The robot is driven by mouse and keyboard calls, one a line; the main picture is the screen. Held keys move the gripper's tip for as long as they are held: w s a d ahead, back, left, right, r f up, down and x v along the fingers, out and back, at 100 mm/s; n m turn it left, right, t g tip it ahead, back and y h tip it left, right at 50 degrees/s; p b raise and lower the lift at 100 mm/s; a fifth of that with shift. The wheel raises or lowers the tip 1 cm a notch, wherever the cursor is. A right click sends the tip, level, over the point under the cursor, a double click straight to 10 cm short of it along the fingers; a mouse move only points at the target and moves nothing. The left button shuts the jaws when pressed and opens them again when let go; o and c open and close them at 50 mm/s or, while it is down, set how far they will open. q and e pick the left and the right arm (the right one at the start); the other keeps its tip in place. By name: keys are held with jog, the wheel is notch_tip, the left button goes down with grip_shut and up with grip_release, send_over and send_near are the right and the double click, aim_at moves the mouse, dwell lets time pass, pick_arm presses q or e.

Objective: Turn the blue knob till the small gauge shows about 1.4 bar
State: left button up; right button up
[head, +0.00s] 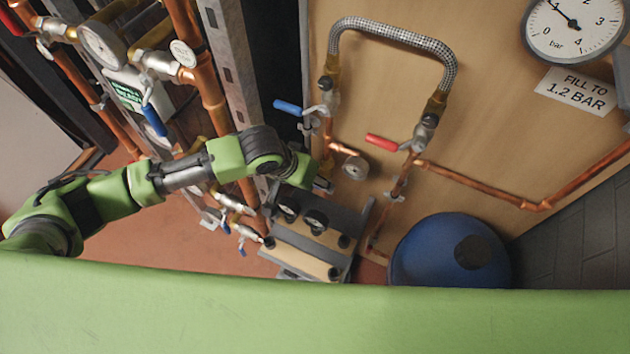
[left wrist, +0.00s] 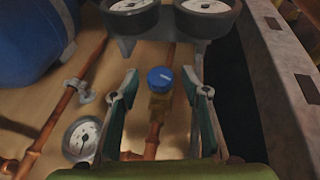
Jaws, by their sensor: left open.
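The blue knob (left wrist: 160,79) sits on a brass fitting on a copper pipe, in the middle of the left wrist view. My left gripper (left wrist: 162,88) is open, with one finger on each side of the knob in that view; I cannot tell whether either touches it. The small gauge (left wrist: 82,138) is left of the gripper there, its reading too small to make out. In the head view the small gauge (head: 355,168) is just right of my left gripper (head: 318,178), whose wrist hides the knob and most of the fingers. My right gripper is not in view.
Two dark-rimmed gauges (left wrist: 208,8) stand beyond the knob in the wrist view. A blue-handled valve (head: 288,107) and a red-handled valve (head: 382,142) are on nearby pipes. A blue vessel (head: 420,250) stands at the lower right. A large gauge (head: 574,26) hangs above a "FILL TO 1.2 BAR" sign (head: 577,91).

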pick_arm(q)
jog(key=shift+d+f, duration=0.1)
jog(key=shift+f, duration=0.25)
jog(key=c, duration=1.1)
